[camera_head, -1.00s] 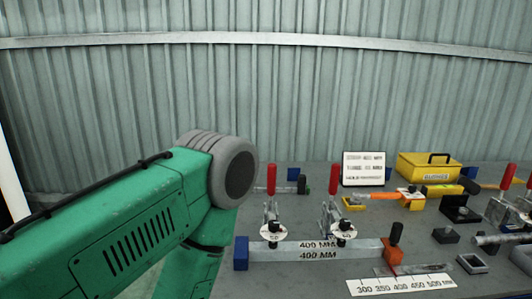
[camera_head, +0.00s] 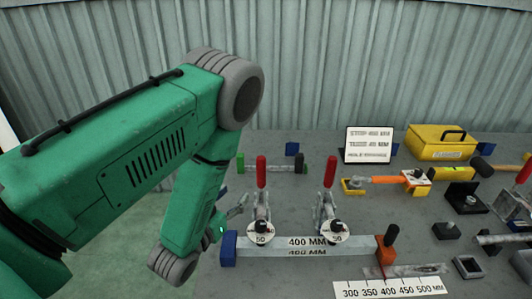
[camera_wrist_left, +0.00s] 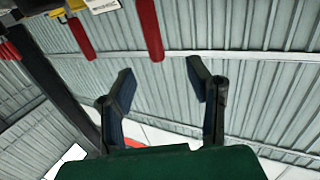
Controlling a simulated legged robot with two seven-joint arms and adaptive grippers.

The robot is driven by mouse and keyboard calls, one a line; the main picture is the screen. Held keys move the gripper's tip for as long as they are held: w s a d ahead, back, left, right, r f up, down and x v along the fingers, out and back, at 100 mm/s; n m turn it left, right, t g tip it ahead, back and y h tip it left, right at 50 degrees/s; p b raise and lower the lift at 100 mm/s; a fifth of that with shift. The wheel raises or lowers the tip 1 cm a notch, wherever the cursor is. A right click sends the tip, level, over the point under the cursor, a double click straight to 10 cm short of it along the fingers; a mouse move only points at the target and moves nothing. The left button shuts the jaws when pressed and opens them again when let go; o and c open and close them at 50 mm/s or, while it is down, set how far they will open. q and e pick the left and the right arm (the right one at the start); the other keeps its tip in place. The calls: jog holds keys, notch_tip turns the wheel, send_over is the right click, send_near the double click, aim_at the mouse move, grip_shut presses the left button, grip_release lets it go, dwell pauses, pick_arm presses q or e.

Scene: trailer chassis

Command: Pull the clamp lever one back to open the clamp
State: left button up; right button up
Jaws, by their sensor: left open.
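Two toggle clamps stand on the workbench in the head view. The left clamp (camera_head: 261,212) has an upright red lever (camera_head: 261,172). The right clamp (camera_head: 328,210) has a similar upright red lever (camera_head: 330,173). I cannot tell which is lever one. My left gripper (camera_head: 237,207) is left of the left clamp, small and partly behind my arm. In the left wrist view my left gripper (camera_wrist_left: 160,78) is open with nothing between its fingers. Two red handles, one nearer (camera_wrist_left: 149,30) and one farther left (camera_wrist_left: 80,38), show beyond the fingertips.
A 400 MM bar (camera_head: 300,253) lies in front of the clamps, with a blue block (camera_head: 228,248) at its left end and an orange stop (camera_head: 386,250) at its right. A sign (camera_head: 368,145), a yellow box (camera_head: 440,142) and several tools crowd the right side.

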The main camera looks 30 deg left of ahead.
pick_arm(q)
send_near(257, 168)
jog(key=w+d+r, duration=0.1)
jog(key=w+d, duration=0.1)
jog(key=w+a, duration=0.1)
jog(key=w, duration=0.2)
jog(key=w+a+p, duration=0.1)
jog(key=w, duration=0.1)
jog(key=w+a+f+p, duration=0.1)
jog(key=w, duration=0.2)
jog(key=shift+w+a, duration=0.3)
jog(key=shift+w, duration=0.1)
jog(key=shift+w+d, duration=0.3)
jog(key=shift+d, duration=0.25)
jog(key=shift+w+d+r, duration=0.1)
jog(key=shift+d+r, duration=0.05)
jog(key=shift+d, duration=0.35)
jog(key=shift+c, duration=1.1)
jog(key=shift+a, duration=0.1)
jog(key=c, duration=0.7)
jog(key=shift+a, duration=0.3)
grip_shut()
jog(key=shift+a, duration=0.3)
pick_arm(e)
jog(key=shift+s+d+r, duration=0.2)
jog(key=shift+d+r, duration=0.05)
jog(key=shift+r, duration=0.3)
jog(key=shift+s+d+r, duration=0.15)
jog(key=shift+d+r, duration=0.1)
jog(key=shift+r, duration=0.3)
